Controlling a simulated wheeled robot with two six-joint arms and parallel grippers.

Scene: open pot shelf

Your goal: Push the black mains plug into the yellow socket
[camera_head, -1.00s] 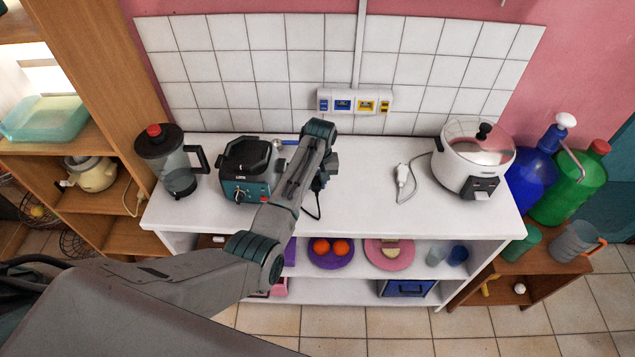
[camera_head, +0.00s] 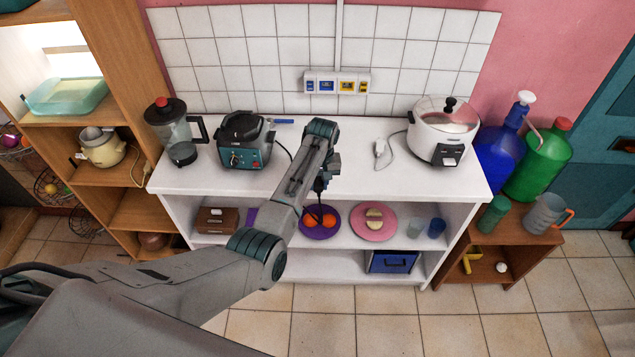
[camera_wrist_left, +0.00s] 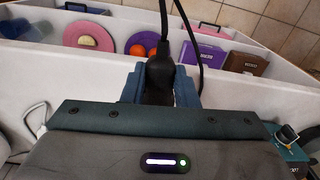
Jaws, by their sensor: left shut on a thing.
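My left gripper (camera_head: 331,172) is over the front part of the white counter, away from the wall. In the left wrist view it is shut on the black mains plug (camera_wrist_left: 160,72), with blue fingers on both sides and a black cord running off the plug. In the head view the plug is mostly hidden by my wrist. The yellow socket (camera_head: 347,87) is in the socket strip low on the tiled wall, behind the gripper and apart from it. Its holes are too small to make out. My right gripper is not in view.
A teal-and-black cooker (camera_head: 243,140) and a blender (camera_head: 178,135) stand left on the counter (camera_head: 365,178). A white plug (camera_head: 379,149) and a white rice cooker (camera_head: 443,132) are at the right. The counter below the sockets is clear.

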